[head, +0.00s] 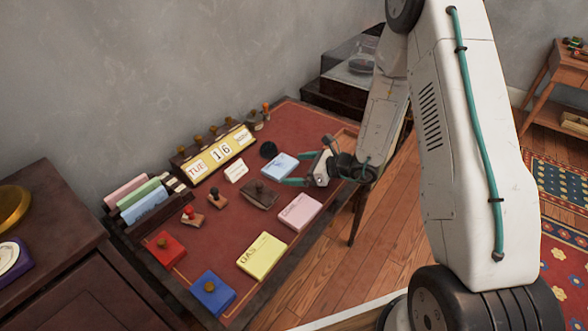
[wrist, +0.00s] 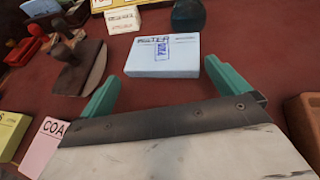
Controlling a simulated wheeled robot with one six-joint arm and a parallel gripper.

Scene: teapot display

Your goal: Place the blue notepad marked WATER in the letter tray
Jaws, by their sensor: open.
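The blue notepad (head: 280,164) lies flat on the red desk top. In the wrist view the blue notepad (wrist: 163,62) reads WATER and bears a PAID stamp. My gripper (head: 293,169) is low over the desk at the notepad's right. Its teal fingers are spread and empty. In the wrist view my gripper (wrist: 165,88) faces the notepad, which lies just beyond and between the fingertips. A shallow wooden-edged tray (head: 347,133), seemingly the letter tray, is at the desk's right end, partly hidden by my arm.
A pink notepad (head: 300,211), a yellow GAS notepad (head: 262,256) and a wooden rocker blotter (head: 259,195) lie nearby. A dark round object (head: 268,149) and a small white card (head: 236,171) stand behind the blue notepad. A calendar (head: 217,155) stands by the wall.

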